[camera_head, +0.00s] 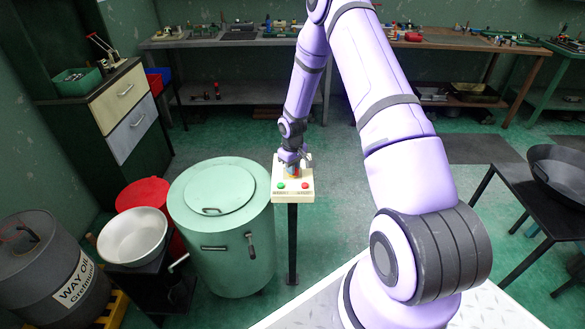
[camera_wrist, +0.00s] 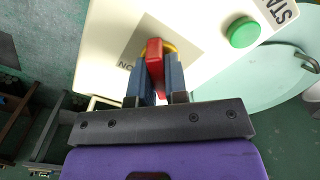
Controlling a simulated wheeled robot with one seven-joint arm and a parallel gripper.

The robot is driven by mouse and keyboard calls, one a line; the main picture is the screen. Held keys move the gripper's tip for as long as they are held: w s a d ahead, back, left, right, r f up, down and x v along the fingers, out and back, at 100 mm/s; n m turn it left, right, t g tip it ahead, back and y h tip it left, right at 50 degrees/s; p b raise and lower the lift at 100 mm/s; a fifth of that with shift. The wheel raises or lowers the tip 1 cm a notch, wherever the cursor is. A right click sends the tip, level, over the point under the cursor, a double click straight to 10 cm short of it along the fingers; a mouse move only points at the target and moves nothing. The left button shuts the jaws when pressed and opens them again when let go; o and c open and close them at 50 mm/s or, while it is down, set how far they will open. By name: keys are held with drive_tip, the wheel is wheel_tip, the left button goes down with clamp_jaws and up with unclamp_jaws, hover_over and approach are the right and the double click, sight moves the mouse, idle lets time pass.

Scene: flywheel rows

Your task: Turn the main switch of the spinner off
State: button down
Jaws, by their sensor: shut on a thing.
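The spinner is a pale green drum (camera_head: 230,262) with a round lid, standing left of centre in the head view. Beside it, on a dark post, is a cream control box (camera_head: 293,193) with a green button and a red button. The box also fills the top of the wrist view (camera_wrist: 110,50). The main switch is a red handle (camera_wrist: 154,60) over a yellow ring on a grey plate, with partly hidden lettering beside it. My gripper (camera_wrist: 159,85) is shut on the red handle, one finger on each side. In the head view my gripper (camera_head: 292,160) is at the top of the box.
The green button (camera_wrist: 243,32) lies right of the switch, clear of my fingers. A white bowl (camera_head: 132,237), a red bucket (camera_head: 143,193) and a dark barrel (camera_head: 45,265) stand left of the drum. A black table (camera_head: 520,205) is at right. Floor behind the box is open.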

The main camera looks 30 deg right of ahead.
idle(0.5)
drive_tip(key=c, duration=1.1)
unclamp_jaws()
drive_tip(key=shift+c, duration=0.2)
wheel_tip(320, 180, up, 11)
